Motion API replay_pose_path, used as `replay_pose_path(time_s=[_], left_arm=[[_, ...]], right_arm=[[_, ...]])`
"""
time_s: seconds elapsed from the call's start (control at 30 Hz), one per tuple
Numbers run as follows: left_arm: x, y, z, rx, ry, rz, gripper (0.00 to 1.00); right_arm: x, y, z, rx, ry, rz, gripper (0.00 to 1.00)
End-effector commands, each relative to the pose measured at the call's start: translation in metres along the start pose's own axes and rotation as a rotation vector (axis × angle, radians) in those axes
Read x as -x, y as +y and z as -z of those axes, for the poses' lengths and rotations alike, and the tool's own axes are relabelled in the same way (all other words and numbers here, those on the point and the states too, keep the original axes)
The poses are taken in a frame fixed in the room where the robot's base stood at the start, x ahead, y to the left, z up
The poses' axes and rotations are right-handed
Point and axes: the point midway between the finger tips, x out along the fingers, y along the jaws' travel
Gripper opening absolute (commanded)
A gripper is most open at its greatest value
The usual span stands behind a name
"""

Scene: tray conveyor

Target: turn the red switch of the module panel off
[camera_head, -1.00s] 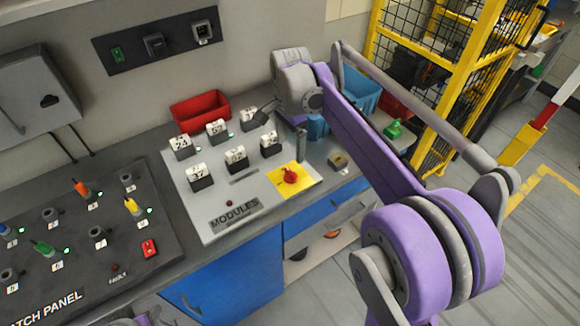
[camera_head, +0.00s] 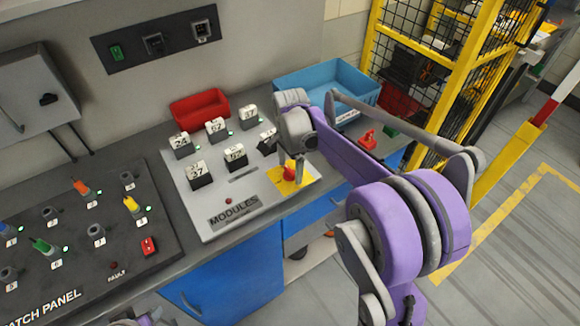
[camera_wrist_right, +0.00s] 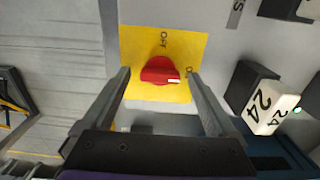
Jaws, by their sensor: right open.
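The red switch (camera_head: 289,172) sits on a yellow plate (camera_head: 306,180) at the right end of the light grey module panel (camera_head: 258,201). My right gripper (camera_head: 296,172) is at the switch in the head view, partly covering it. In the right wrist view the round red knob (camera_wrist_right: 155,71) lies between the two open fingertips of my right gripper (camera_wrist_right: 159,76), with a small gap on each side. Its white mark points right, toward a label partly hidden by a finger; "OFF" stands at the top of the plate.
Several numbered modules (camera_head: 198,172) stand on the panel, one beside my right wrist. A red bin (camera_head: 199,107) and a blue bin (camera_head: 330,82) stand behind. The patch panel (camera_head: 120,262) is at left. A yellow safety cage (camera_head: 455,110) is at right.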

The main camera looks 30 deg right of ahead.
Motion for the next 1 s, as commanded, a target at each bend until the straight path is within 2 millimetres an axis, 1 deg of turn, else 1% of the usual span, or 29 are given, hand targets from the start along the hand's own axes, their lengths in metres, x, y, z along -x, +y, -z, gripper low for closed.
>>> replay_pose_path(time_s=[0.1,0.13,0.6,0.83,1.0], left_arm=[[0.0001,0.0000,0.0001,0.000,0.000,0.000,0.50],[0.0001,0.0000,0.0001,0.000,0.000,0.000,0.50],[0.0001,0.0000,0.0001,0.000,0.000,0.000,0.50],[-0.0005,0.0000,-0.0005,0.000,0.000,0.000,0.50],[-0.0021,0.0000,-0.0025,0.000,-0.002,0.000,0.50]], right_arm=[[0.0003,-0.0001,0.0000,0.000,0.000,0.000,0.93],[0.0003,-0.0001,0.0000,0.000,0.000,0.000,0.91],[0.0006,-0.0001,0.0000,0.000,0.000,0.000,0.07],[0.0005,0.0000,0.0001,0.018,0.000,0.000,0.07],[0.0003,0.0000,0.0001,0.083,0.000,0.000,0.07]])
